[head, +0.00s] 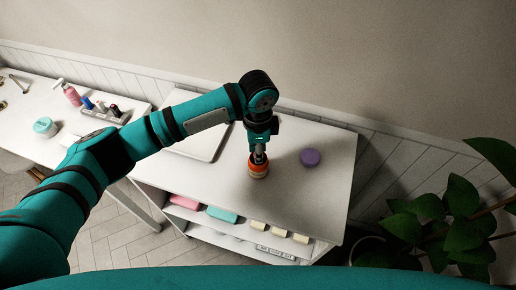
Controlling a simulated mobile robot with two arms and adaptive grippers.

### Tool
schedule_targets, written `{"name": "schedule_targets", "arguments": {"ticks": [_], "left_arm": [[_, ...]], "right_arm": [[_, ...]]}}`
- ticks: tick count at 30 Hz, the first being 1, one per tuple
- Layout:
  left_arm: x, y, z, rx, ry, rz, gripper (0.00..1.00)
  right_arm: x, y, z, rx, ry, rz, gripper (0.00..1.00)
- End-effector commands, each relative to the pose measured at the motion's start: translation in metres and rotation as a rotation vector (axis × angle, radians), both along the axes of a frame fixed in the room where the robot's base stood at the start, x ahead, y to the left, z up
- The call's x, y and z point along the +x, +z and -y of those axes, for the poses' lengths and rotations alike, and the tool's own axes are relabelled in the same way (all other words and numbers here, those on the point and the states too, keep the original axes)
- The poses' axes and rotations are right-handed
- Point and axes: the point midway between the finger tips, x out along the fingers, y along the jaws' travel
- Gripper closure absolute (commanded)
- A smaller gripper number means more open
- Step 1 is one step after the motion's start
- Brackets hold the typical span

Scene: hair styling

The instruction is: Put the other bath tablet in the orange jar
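The orange jar (257,171) stands on the white cabinet top, with a pale band around its side. My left gripper (259,158) points straight down at the jar's mouth. Its fingertips are at or just inside the rim, and the frame is too small to tell which, or whether they hold anything. The jar's inside is hidden by the gripper. A round purple disc (310,157), possibly a bath tablet or a lid, lies on the cabinet top to the right of the jar. No other tablet can be made out. My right gripper is not in view.
The white cabinet (310,200) has open shelves with pink, teal and cream items. A white tray (205,148) lies behind my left arm. A table at left holds bottles and a teal jar (44,126). A leafy plant (440,225) stands at right. The cabinet's right side is clear.

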Motion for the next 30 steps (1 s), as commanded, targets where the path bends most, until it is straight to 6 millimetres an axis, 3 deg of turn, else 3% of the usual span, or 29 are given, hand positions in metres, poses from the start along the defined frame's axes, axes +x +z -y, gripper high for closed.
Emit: {"name": "schedule_targets", "arguments": {"ticks": [3,4,10,30], "left_arm": [[-0.0001,-0.0001,0.0000,0.000,0.000,0.000,0.88],[-0.0001,-0.0001,0.0001,0.000,0.000,0.000,0.74],[0.0000,-0.0001,0.0000,0.000,0.000,0.000,0.50],[0.0001,0.0051,0.0000,0.000,0.000,0.000,0.50]], "right_arm": [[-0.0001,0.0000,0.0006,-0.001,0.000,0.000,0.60],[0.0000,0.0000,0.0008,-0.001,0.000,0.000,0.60],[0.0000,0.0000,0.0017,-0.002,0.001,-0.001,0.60],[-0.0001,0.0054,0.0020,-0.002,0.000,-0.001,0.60]]}}
